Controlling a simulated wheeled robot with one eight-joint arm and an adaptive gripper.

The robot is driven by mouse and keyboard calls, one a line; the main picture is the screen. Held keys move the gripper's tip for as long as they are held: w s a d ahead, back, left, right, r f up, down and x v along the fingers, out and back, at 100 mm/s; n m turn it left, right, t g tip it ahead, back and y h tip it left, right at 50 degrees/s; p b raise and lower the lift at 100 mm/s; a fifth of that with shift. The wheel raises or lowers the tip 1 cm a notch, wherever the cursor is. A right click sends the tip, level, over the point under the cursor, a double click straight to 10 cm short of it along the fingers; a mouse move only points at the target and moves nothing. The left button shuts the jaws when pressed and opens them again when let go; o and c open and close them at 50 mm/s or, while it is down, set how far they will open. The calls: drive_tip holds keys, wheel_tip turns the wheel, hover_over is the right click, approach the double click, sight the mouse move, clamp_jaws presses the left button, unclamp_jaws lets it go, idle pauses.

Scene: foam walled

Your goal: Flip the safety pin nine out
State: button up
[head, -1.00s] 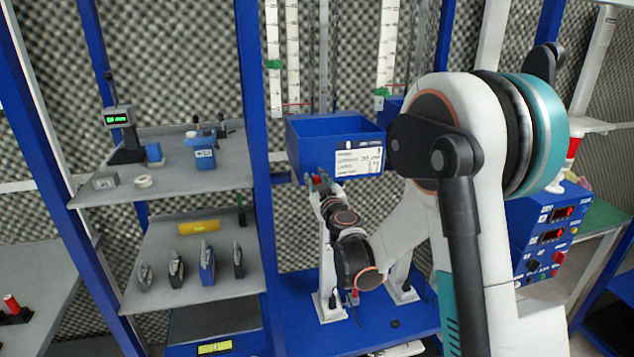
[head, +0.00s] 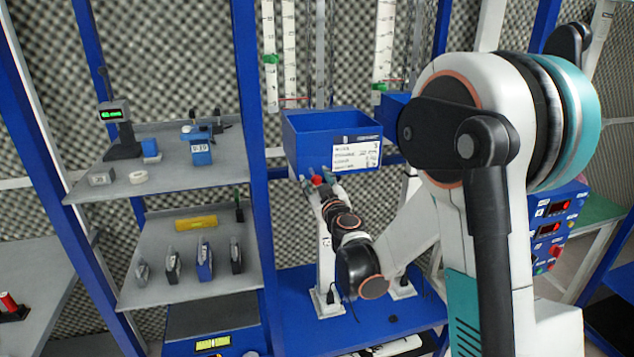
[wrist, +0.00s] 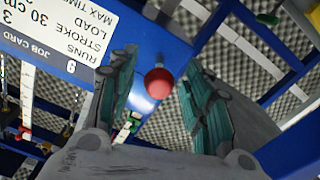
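My gripper (head: 321,183) is open just under the front of a blue bin. In the wrist view its two teal fingers (wrist: 162,105) stand apart on either side of a round red knob (wrist: 158,83). The knob appears between the fingers, with gaps to both, and it also shows as a small red spot in the head view (head: 316,181). What lies behind the knob is mostly hidden. The blue bin (head: 303,153) carries a white job card (head: 356,156).
Grey shelves (head: 120,185) with small instruments stand at the left behind a blue post (head: 251,200). White vertical scales (head: 384,50) hang behind the bin. A blue control box (head: 552,235) stands at the right, partly behind my arm. The blue bench top (head: 300,300) below is largely clear.

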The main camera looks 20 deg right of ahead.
drive_tip(key=s, duration=1.2)
idle(0.3)
drive_tip(key=s+a+r+n+g+y, duration=0.1)
drive_tip(key=s+a+r+g+y, duration=0.35)
drive_tip(key=s+a, duration=0.5)
drive_tip(key=s+d+f+m+g+h, duration=0.1)
drive_tip(key=s+f+g, duration=0.3)
drive_tip(key=s, duration=0.6)
drive_tip(key=shift+s+d+m, duration=0.25)
drive_tip(key=shift+d+m, duration=0.05)
drive_tip(key=shift+d, duration=0.4)
drive_tip(key=s+d+f+m+h, duration=0.1)
drive_tip(key=s, duration=0.2)
drive_tip(key=s+d+m+g+h, duration=0.1)
drive_tip(key=s+d, duration=0.1)
drive_tip(key=s, duration=0.1)
drive_tip(key=s+d+f+m+g+h, duration=0.1)
drive_tip(key=s+d, duration=0.1)
drive_tip(key=s, duration=0.1)
drive_tip(key=shift+d+f+g+h, duration=0.1)
drive_tip(key=shift+f+g+h, duration=0.15)
drive_tip(key=shift+f, duration=0.05)
drive_tip(key=shift+c, duration=0.2)
